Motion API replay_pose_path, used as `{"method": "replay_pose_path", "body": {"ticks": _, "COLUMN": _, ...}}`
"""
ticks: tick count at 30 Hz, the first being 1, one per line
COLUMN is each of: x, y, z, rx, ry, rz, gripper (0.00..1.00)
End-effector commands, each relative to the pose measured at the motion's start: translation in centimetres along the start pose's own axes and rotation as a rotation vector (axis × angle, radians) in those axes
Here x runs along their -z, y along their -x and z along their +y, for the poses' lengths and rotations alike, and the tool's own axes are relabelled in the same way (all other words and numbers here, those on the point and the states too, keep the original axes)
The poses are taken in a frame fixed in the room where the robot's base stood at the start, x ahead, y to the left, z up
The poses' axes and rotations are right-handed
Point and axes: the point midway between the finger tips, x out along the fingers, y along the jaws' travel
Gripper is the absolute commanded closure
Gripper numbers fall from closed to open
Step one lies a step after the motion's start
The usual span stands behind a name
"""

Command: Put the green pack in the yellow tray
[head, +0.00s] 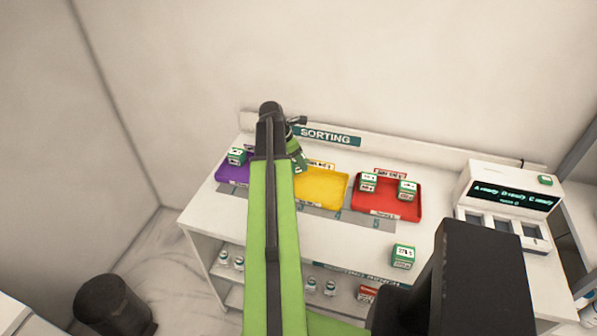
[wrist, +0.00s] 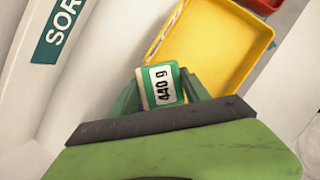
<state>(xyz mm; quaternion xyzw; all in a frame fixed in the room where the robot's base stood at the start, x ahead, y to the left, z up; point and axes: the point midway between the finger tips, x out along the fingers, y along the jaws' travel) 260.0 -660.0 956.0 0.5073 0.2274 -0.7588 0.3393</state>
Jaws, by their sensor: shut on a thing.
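My gripper (wrist: 161,88) is shut on a green pack (wrist: 162,70) with a white label reading "440 g" in the wrist view. The pack is between both fingers. The yellow tray (wrist: 246,88) is just beyond the pack, and the pack overlaps its near corner in the picture. I cannot tell the height between them. In the head view the yellow tray (head: 322,188) sits mid-table, to the right of my gripper (head: 297,152). My arm hides the tray's left side and most of the held pack there. The yellow tray's visible floor looks empty.
A purple tray (head: 228,176) at left holds a green-and-white pack (head: 237,156). A red tray (head: 391,207) at right holds two (head: 368,182). Another pack (head: 403,256) stands on the white table's front right. A white device (head: 505,212) is at far right. The "SORTING" wall (head: 400,153) runs behind.

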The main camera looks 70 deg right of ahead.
Motion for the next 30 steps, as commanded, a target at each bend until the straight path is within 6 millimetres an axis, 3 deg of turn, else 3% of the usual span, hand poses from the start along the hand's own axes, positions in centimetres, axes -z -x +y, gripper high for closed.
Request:
{"method": "replay_pose_path", "body": {"ticks": 5, "x": 0.2, "y": -0.3, "z": 0.1, "rx": 0.0, "ry": -0.001, "rz": -0.001, "gripper": 1.0}}
{"method": "replay_pose_path", "body": {"ticks": 12, "x": 1.7, "y": -3.9, "z": 0.1, "rx": 0.0, "ry": 0.0, "rz": -0.001, "gripper": 1.0}}
{"method": "replay_pose_path", "body": {"ticks": 24, "x": 1.8, "y": -4.0, "z": 0.1, "rx": 0.0, "ry": 0.0, "rz": -0.001, "gripper": 1.0}}
{"method": "replay_pose_path", "body": {"ticks": 25, "x": 1.8, "y": -4.0, "z": 0.1, "rx": 0.0, "ry": 0.0, "rz": -0.001, "gripper": 0.43}}
{"method": "replay_pose_path", "body": {"ticks": 30, "x": 1.8, "y": -3.9, "z": 0.1, "rx": -0.001, "ry": 0.001, "rz": 0.0, "gripper": 0.24}}
